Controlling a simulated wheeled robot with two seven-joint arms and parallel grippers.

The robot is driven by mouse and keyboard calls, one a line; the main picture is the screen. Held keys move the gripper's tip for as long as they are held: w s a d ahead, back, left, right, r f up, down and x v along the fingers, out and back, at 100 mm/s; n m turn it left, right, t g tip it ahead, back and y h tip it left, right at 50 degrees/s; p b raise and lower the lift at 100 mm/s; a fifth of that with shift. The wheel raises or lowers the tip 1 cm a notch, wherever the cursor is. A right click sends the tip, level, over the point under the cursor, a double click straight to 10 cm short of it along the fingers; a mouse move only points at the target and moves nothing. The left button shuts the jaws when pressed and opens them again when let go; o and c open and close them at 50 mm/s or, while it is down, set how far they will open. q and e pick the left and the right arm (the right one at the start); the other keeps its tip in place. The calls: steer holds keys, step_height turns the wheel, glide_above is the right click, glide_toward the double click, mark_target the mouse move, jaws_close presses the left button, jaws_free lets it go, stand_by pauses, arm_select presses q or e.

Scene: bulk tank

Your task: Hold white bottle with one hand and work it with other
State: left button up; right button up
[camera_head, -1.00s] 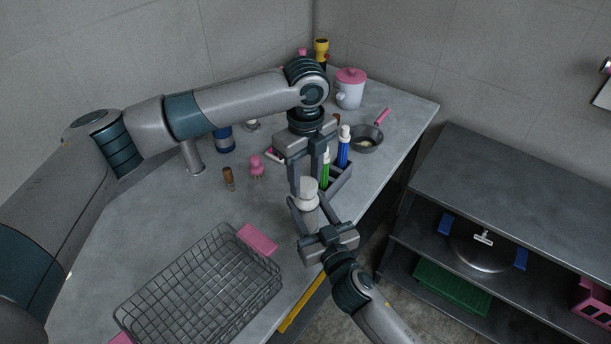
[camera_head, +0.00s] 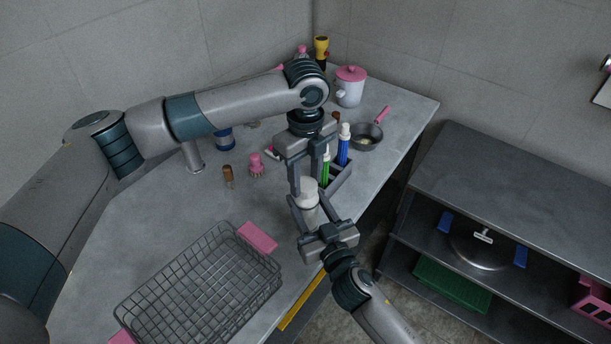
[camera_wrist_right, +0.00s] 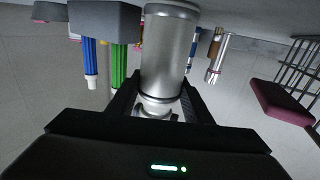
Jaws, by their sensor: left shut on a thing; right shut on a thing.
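The white bottle (camera_head: 308,208) is held over the front edge of the worktop in the head view. My left gripper (camera_head: 307,186) comes down from above and is shut on its top. My right gripper (camera_head: 312,212) comes from below right, its fingers on either side of the bottle's body, shut on it. In the right wrist view the bottle (camera_wrist_right: 170,50) shows as a pale grey cylinder between the dark fingers of the right gripper (camera_wrist_right: 160,100). The fingers hide parts of the bottle in both views.
A caddy (camera_head: 341,178) with a green bottle (camera_head: 325,168) and a blue bottle (camera_head: 343,148) stands close behind the grippers. A wire basket (camera_head: 205,285) lies front left. A pink brush (camera_head: 256,165) and a brown-topped bottle (camera_head: 228,175) stand left. A pan (camera_head: 366,140) is behind.

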arm_select(q)
steer(key=shift+f, duration=0.15)
steer(key=m, duration=0.4)
steer(key=shift+m, duration=0.4)
steer(key=m, duration=0.4)
steer(key=shift+d+m, duration=0.15)
steer(key=shift+m, duration=0.15)
steer(key=m, duration=1)
steer(key=shift+d+m, duration=0.1)
steer(key=shift+m, duration=0.3)
steer(key=o, duration=1)
